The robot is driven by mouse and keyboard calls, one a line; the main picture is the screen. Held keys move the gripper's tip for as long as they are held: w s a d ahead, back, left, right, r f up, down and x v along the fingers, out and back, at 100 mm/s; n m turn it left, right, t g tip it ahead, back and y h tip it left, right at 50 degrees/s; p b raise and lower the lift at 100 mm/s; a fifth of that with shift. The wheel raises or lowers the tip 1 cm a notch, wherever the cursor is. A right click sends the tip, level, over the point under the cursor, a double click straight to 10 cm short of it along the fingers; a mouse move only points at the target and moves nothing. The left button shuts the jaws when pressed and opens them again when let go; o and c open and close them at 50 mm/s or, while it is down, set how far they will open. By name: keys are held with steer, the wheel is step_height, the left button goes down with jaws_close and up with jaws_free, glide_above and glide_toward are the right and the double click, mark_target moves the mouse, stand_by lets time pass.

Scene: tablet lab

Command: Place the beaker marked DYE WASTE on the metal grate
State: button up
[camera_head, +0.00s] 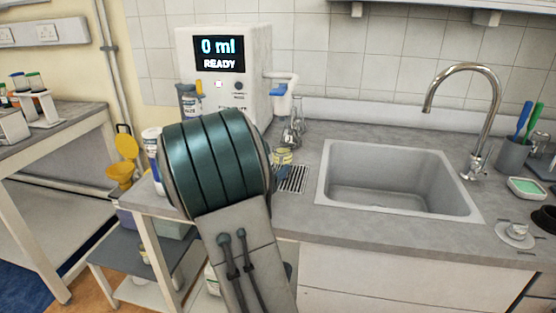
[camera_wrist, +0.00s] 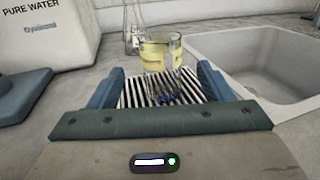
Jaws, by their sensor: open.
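The label's writing is too small to read. In the head view the beaker (camera_head: 283,156) shows just right of my arm, at the back of the grate (camera_head: 294,180). My gripper (camera_wrist: 160,70) is open, with its two blue fingers apart on either side, low over the grate. The beaker is at the far end of the gap between the fingertips, and no finger visibly touches it. My arm hides most of the gripper in the head view.
A white water dispenser (camera_head: 222,75) reading "0 ml READY" stands behind the grate. Other glassware (camera_head: 297,125) stands close behind the beaker. A sink (camera_head: 390,180) with a curved tap (camera_head: 478,110) lies to the right. The counter in front of the sink is clear.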

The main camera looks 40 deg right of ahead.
steer(key=shift+v, duration=2.1)
